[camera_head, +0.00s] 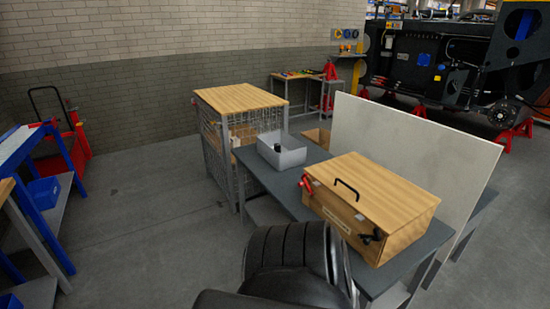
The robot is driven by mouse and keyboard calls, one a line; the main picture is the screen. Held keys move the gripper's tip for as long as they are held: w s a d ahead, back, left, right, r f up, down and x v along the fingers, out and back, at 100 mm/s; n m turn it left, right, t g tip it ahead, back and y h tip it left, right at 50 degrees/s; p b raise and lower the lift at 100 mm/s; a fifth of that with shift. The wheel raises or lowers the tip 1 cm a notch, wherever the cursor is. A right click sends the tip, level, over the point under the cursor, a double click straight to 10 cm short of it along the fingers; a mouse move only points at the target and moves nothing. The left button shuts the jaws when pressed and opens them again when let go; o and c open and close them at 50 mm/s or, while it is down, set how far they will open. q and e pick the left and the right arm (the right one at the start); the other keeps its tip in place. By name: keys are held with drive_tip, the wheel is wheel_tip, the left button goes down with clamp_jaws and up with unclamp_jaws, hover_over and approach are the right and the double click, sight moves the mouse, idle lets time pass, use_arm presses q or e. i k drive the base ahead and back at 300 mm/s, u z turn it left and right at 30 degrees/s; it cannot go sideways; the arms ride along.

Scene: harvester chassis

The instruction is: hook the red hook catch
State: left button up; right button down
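A wooden box (400,205) with a closed lid and a black handle (347,188) on top stands on a dark grey table (290,200). A red catch (307,183) sits at the left end of the box's front, near the lid's edge. It is too small to tell whether it is hooked. A black catch (372,236) sits toward the right end of the same front, with a small red part beside it. A pale label is between the two catches. Neither of my grippers shows in the head view.
A grey bin (282,151) with a dark item in it stands on the table left of the box. A pale upright panel (415,140) runs behind the box. A wire cage with a wooden top (240,97) stands beyond.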

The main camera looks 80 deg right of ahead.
sight(300, 184)
drive_tip(key=z, duration=0.35)
drive_tip(key=i, duration=0.75)
drive_tip(key=z, duration=1.25)
drive_tip(key=i, duration=0.55)
drive_tip(key=z, duration=0.6)
